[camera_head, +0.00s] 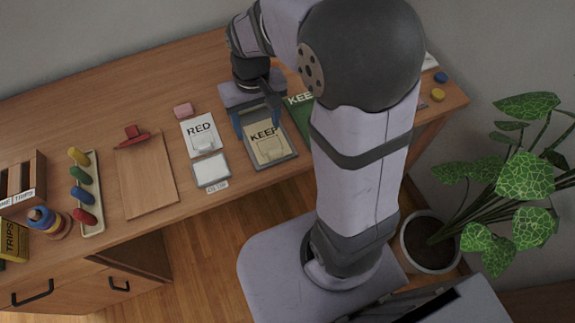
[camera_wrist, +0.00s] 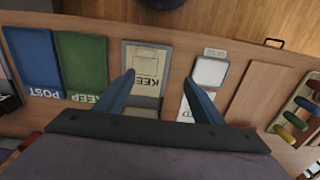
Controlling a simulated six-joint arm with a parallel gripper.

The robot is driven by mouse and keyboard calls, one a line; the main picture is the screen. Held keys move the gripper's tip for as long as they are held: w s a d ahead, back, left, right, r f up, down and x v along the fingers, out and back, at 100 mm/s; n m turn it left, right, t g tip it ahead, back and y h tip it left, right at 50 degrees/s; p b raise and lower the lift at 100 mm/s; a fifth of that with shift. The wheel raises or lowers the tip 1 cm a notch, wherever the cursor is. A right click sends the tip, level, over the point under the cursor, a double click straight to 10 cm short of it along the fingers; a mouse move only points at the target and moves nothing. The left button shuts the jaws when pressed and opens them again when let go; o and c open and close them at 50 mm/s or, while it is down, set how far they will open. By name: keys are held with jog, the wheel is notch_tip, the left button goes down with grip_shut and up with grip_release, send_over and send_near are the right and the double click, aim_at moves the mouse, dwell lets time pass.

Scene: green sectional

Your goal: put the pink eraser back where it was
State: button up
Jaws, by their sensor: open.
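I do not see the eraser in the wrist view. My gripper (camera_head: 257,130) is open, with its blue fingers apart and pointing down above the grey tray (camera_head: 286,158) that holds a tan KEEP card (camera_head: 268,152). It is to the right of the eraser and away from it. In the wrist view, my gripper (camera_wrist: 160,85) has nothing between its fingers that I can see being held. Where the eraser was before is not shown.
A small white-topped pad (camera_head: 211,170) sits in front of the RED card. A wooden board (camera_head: 147,185) and a tray of coloured pieces (camera_head: 94,215) are to the left. Bare desk lies behind the eraser.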

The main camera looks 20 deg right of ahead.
jog(key=s+d+f, duration=0.1)
jog(key=s, duration=0.5)
jog(key=s+d+f, duration=0.1)
jog(key=s+f, duration=0.1)
jog(key=s, duration=0.4)
jog(key=shift+d+f, duration=0.15)
jog(key=shift+d, duration=0.15)
notch_tip(320, 180, up, 4)
jog(key=p, duration=0.4)
jog(key=shift+r, duration=0.25)
